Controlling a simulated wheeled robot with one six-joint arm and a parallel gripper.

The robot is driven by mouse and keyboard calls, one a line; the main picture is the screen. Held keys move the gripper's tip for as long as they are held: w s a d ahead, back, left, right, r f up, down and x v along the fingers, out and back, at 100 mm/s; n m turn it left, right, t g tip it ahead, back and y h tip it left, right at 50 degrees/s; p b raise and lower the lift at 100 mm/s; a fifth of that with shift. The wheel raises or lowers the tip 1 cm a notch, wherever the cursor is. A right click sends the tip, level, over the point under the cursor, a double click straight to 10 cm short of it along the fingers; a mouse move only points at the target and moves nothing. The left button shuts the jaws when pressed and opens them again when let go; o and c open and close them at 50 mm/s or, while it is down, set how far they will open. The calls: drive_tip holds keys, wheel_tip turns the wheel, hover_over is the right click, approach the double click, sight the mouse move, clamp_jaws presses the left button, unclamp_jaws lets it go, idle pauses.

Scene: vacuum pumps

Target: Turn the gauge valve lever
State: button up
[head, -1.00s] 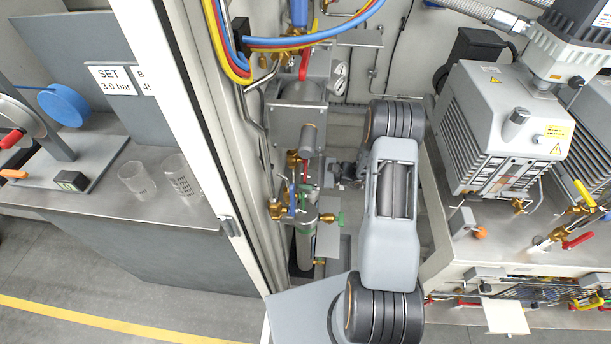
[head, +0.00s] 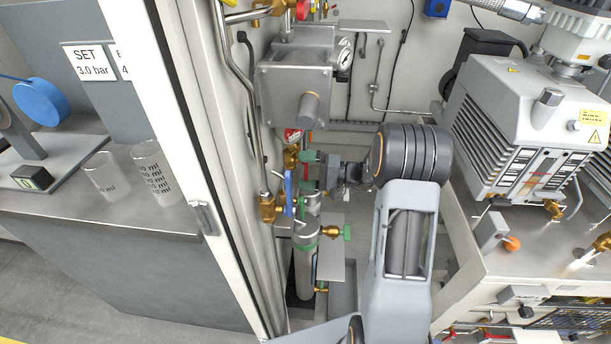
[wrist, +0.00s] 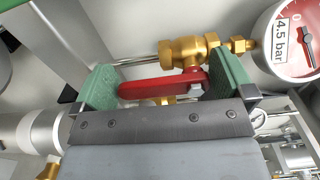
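The red lever (wrist: 163,87) lies level across the wrist view, on a brass valve (wrist: 188,52) beside a red-faced gauge (wrist: 294,38) labelled 4.5 bar. My gripper (wrist: 166,82) is open, with one green finger at each end of the lever, which spans most of the gap. I cannot tell whether either finger touches it. In the head view my gripper (head: 311,171) points left at the brass fittings (head: 291,158), just below the small red gauge (head: 293,135). The lever is not clearly visible there, as my gripper is in front.
A blue lever (head: 289,192) stands close to the left of my gripper, and a green-handled brass valve (head: 333,232) is below it. A grey box (head: 290,82) with a white dial is above. The cabinet post (head: 195,150) is left; the pump (head: 530,130) is right.

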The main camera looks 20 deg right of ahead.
drive_tip(key=shift+s+d, duration=0.1)
drive_tip(key=shift+d, duration=0.1)
drive_tip(key=shift+b+v, duration=0.3)
drive_tip(key=shift+v, duration=0.45)
drive_tip(key=shift+d, duration=0.1)
drive_tip(key=shift+b+v, duration=0.5)
drive_tip(key=shift+v, duration=2.45)
drive_tip(key=shift+f, duration=0.1)
